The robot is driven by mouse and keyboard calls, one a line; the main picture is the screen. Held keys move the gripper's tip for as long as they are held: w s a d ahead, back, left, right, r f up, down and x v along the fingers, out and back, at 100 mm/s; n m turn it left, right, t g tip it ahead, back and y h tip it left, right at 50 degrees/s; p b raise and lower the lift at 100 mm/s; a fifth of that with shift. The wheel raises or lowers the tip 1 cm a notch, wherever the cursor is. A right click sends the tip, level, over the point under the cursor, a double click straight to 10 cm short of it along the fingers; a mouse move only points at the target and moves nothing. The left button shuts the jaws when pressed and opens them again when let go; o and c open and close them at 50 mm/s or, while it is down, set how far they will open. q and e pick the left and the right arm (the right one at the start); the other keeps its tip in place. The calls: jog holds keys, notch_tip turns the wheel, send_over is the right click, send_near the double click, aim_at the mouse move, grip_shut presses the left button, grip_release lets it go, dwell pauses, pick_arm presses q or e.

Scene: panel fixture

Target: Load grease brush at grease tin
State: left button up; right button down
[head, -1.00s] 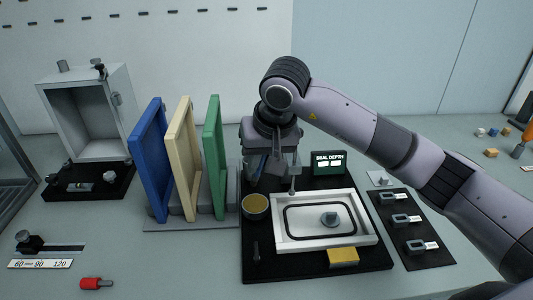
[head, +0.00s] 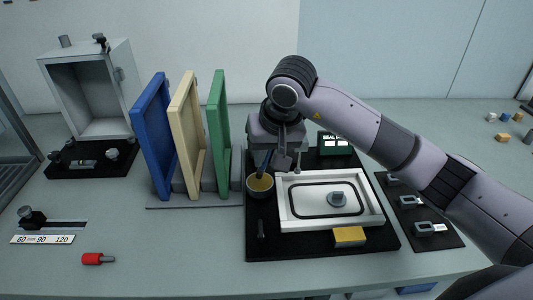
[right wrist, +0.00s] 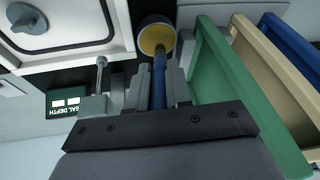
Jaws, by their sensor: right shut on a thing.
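The grease tin (head: 260,194) is a small round cup with yellow grease, at the left of the black mat. It also shows in the right wrist view (right wrist: 157,36). My right gripper (head: 272,157) is just above the tin, pointing down. It is shut on the grease brush (head: 262,163), a blue stick held between the fingers, as the right wrist view shows (right wrist: 159,82). The brush's lower end is at the tin's mouth, over or in the grease; its tip is hidden, so contact cannot be told. My left gripper is not in view.
Right of the tin is a white tray frame (head: 284,210) with a dark seal loop and grey knob. A thin metal post (right wrist: 101,72) stands near my fingers. Green (head: 222,150), cream and blue panels stand close on the left. A yellow block (head: 349,236) lies in front.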

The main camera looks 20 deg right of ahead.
jog(key=shift+s+f+b, duration=0.1)
jog(key=shift+f+b, duration=0.7)
dwell(2.0)
jog(key=shift+r+p, duration=2.05)
jog(key=shift+r, duration=1.6)
